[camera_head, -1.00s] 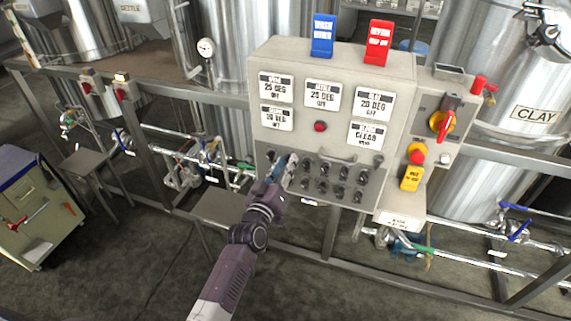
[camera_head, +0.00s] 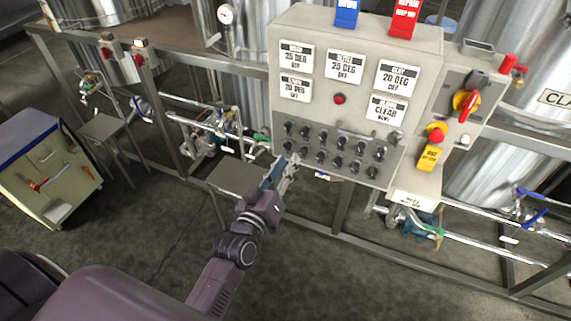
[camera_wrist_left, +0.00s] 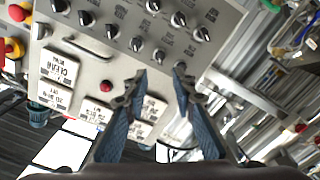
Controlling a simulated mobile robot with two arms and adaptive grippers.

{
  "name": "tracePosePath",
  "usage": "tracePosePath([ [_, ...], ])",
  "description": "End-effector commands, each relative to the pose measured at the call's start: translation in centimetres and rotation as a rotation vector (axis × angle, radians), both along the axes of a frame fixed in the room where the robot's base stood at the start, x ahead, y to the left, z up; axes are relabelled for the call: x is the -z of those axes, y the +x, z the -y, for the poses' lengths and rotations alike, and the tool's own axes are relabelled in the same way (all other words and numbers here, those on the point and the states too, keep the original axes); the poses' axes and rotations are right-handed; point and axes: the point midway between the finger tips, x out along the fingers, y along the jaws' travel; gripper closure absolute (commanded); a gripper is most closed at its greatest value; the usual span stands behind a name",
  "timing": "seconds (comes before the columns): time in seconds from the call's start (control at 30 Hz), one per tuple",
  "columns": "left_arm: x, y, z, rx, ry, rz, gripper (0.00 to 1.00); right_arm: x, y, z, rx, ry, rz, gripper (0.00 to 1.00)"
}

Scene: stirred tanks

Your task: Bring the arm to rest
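My left gripper (camera_head: 281,172) is in front of the lower left part of the grey control panel (camera_head: 300,40), clear of its face in the head view. Its two blue-padded fingers stand apart with nothing between them in the left wrist view (camera_wrist_left: 163,85). The panel carries rows of black knobs (camera_head: 339,142), white temperature labels (camera_head: 345,67) and a red button (camera_head: 339,99). The knobs also show in the left wrist view (camera_wrist_left: 136,44), past the fingertips. My right gripper is not in view.
A red rotary switch (camera_head: 468,104) and a red and yellow stop button (camera_head: 437,134) sit on the panel's right side. Steel rails and pipes (camera_head: 480,250) run below. A tool cart (camera_head: 45,170) stands at left. The floor in front is open.

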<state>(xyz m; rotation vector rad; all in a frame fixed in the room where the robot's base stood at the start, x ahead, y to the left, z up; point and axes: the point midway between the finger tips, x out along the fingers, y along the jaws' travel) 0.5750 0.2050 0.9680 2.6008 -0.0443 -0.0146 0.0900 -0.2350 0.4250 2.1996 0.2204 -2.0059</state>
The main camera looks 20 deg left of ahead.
Motion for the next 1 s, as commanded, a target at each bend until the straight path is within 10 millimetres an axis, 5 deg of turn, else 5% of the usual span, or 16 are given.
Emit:
tracePosePath([
  [0.57,1.3,-0.1,0.2,0.005,0.010,-0.024,0.75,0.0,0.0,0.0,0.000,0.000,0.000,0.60],
  [0.67,5.2,-0.5,0.7,0.020,0.038,-0.095,0.75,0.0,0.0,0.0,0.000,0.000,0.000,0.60],
  [0.77,11.7,-1.8,1.5,0.049,0.089,-0.216,0.75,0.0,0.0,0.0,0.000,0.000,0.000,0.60],
  [1.0,28.5,-9.2,2.8,0.149,0.238,-0.548,0.75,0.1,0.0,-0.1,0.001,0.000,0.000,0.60],
])
